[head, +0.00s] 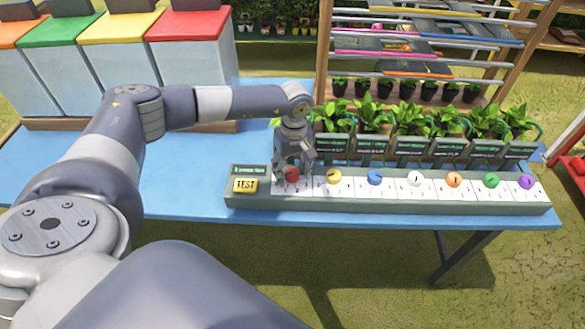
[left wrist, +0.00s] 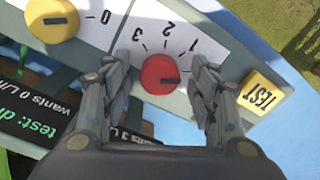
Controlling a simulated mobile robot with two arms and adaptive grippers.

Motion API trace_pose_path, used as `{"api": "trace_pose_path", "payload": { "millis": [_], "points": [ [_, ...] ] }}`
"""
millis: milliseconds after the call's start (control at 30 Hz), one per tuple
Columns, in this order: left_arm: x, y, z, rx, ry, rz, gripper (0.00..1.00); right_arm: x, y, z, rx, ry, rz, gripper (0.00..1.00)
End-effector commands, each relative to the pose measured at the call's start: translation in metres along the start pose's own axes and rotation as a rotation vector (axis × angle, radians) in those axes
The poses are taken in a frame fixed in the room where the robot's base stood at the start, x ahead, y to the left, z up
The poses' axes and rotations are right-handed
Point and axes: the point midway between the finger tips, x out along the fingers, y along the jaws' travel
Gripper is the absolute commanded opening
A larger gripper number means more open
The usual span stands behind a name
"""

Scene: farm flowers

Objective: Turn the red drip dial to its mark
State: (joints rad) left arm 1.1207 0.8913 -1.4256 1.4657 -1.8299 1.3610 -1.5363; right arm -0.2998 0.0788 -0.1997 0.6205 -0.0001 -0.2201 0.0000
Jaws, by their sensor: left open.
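The red drip dial (head: 292,174) is the leftmost coloured dial on the long panel, beside the yellow TEST button. In the left wrist view the red dial (left wrist: 160,75) sits between the two open fingers of my left gripper (left wrist: 160,82), with gaps visible on both sides. Its dark pointer line points to the picture's right, toward the right finger. The numbers 1, 2 and 3 show around it; the right finger hides part of the scale. A dark label below is partly covered and seems to read "wants 3 L". In the head view my left gripper (head: 291,168) points down over the dial.
The yellow TEST button (left wrist: 261,93) is close to the right finger. The yellow dial (left wrist: 53,18) is to the left. Several more dials line the panel (head: 390,205), with potted plants (head: 410,118) behind. The blue table (head: 130,180) is bare left of the panel.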

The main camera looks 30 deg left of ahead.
Motion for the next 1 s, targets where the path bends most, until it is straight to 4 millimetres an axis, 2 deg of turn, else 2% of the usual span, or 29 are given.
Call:
{"api": "trace_pose_path", "payload": {
  "millis": [233,433,767,1000],
  "points": [
    [0.0008,0.0003,-0.0001,0.0,0.0,0.001,0.54,0.0001,0.0002,0.0,0.0,0.0,0.0,0.4],
    [0.0005,0.0003,-0.0001,0.0,0.0,0.001,0.1,0.0001,0.0002,0.0001,0.0,0.0,0.0,0.4],
    [0.0008,0.0004,-0.0001,-0.021,0.0,0.001,0.1,0.0016,0.0002,0.0003,0.0,0.0,0.0,0.4],
    [0.0018,0.0009,-0.0002,-0.132,-0.003,0.002,0.1,0.0077,0.0002,0.001,0.0,-0.001,0.0,0.4]
  ]
}}
